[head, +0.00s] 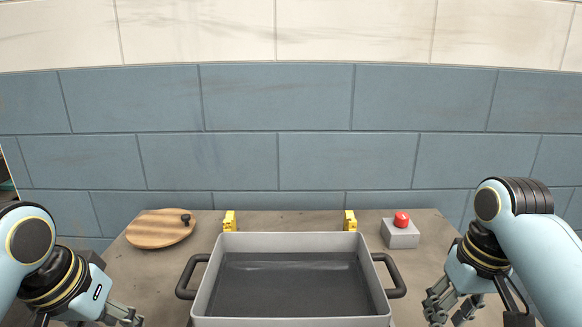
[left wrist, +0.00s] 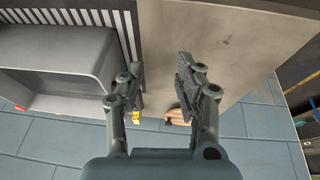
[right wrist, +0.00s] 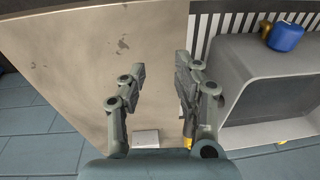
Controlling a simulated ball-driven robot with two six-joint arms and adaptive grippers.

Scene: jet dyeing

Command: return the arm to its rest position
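My left gripper (head: 128,315) hangs at the lower left in the head view, beside the table's left part. In the left wrist view it is open and empty, with its two fingers apart (left wrist: 160,80). My right gripper (head: 447,310) hangs at the lower right in the head view, to the right of the tub. In the right wrist view it is open and empty, with table surface between its fingers (right wrist: 160,75). Neither gripper touches anything that I can see. The bottom edge of the head view cuts off parts of both arms.
A grey tub (head: 290,322) with black side handles stands at the middle of the table (head: 420,273). A round wooden lid (head: 155,231) lies back left. A red button (head: 402,219) sits back right. A blue object (right wrist: 286,37) shows near the tub.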

